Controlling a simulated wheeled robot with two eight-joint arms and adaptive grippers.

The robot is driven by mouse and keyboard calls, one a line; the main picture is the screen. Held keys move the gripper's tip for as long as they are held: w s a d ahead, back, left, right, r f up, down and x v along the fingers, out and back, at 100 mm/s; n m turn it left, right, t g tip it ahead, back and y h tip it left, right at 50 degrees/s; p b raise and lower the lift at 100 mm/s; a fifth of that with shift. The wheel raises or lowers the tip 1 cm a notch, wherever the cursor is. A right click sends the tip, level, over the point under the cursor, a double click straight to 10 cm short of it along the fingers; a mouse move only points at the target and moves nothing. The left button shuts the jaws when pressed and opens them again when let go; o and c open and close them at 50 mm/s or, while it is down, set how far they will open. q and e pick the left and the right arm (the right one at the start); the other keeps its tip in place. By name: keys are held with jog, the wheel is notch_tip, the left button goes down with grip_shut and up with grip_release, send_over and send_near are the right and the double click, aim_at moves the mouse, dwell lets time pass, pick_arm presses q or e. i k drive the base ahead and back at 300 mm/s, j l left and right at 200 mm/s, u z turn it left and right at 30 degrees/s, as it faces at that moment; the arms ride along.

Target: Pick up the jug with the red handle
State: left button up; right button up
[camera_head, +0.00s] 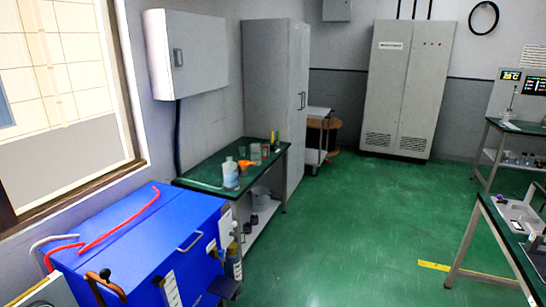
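No jug with a red handle can be made out for certain. On the green-topped table (205,180) by the left wall stands a whitish bottle (230,174) with a label. An orange-red item (246,164) is just right of it, too small to tell whether it is a handle or a separate thing. Small clear containers (256,152) stand behind them. Neither of my grippers is in view.
A blue machine (150,235) with red tubes on top fills the lower left, before the table. Grey cabinets (268,90) stand beyond the table. Another bench (515,245) is at the right edge. The green floor (350,220) between is clear.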

aim_at(256, 151)
jog(key=i+z, duration=0.2)
jog(key=i, duration=2.25)
